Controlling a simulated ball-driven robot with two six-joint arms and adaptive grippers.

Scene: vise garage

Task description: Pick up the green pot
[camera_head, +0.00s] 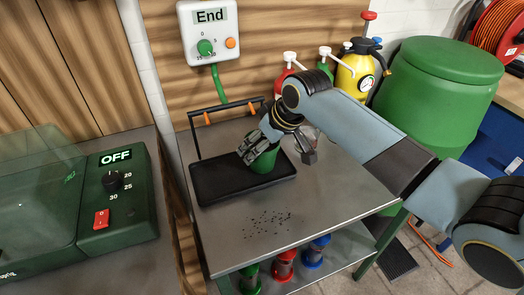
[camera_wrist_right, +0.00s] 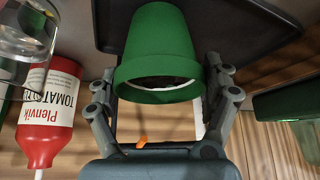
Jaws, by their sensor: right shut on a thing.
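The green pot (camera_head: 266,165) stands on a black tray (camera_head: 218,184) on the metal bench. My right gripper (camera_head: 258,150) reaches over it from the right and partly hides it. In the right wrist view the green pot (camera_wrist_right: 158,50) sits between the two fingers of the right gripper (camera_wrist_right: 165,85), which are shut on it from both sides. Dark contents show inside its rim. I cannot tell whether the pot touches the tray. My left gripper is in neither view.
Spray bottles (camera_head: 358,70) and a green barrel (camera_head: 437,90) stand behind the bench (camera_head: 320,205). Dark specks (camera_head: 267,223) lie in front of the tray. A green machine (camera_head: 118,205) is at left. A red tomato bottle (camera_wrist_right: 48,115) is near the gripper.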

